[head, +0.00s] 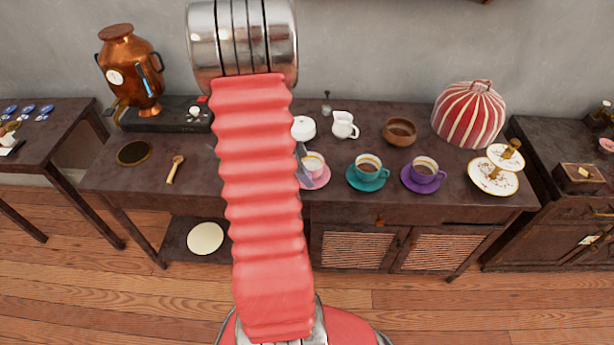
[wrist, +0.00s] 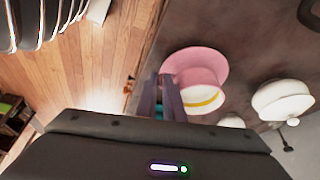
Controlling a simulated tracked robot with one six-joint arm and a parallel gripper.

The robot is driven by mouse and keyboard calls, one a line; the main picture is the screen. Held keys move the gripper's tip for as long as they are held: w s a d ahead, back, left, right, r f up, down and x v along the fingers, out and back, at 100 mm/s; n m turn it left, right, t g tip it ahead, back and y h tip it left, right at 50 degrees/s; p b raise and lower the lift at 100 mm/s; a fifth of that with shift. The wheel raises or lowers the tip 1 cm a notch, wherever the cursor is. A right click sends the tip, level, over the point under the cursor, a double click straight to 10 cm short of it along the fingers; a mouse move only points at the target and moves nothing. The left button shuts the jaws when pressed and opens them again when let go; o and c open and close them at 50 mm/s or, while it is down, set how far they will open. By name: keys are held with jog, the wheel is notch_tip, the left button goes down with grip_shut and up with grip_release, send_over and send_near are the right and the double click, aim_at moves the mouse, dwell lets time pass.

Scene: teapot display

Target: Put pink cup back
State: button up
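The pink cup (head: 314,162), with a pale inside and yellow band, is at or just over its pink saucer (head: 321,184), partly hidden behind my arm in the head view. In the wrist view the cup (wrist: 201,98) overlaps the near part of the saucer (wrist: 212,62). I cannot tell whether the cup touches the saucer. My gripper (head: 304,166) has its grey fingers at the cup's left side. In the wrist view the fingers (wrist: 160,96) are close together beside the cup. The handle is hidden, so I cannot tell whether they hold it.
A teal cup (head: 369,163) and a purple cup (head: 424,168) stand on saucers to the right. A white lidded pot (head: 303,128), a white jug (head: 343,125) and a brown bowl (head: 400,132) stand behind.

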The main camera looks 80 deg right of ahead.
jog(key=o, duration=0.4)
jog(key=shift+c, duration=0.2)
jog(key=v, duration=1.2)
dwell(0.5)
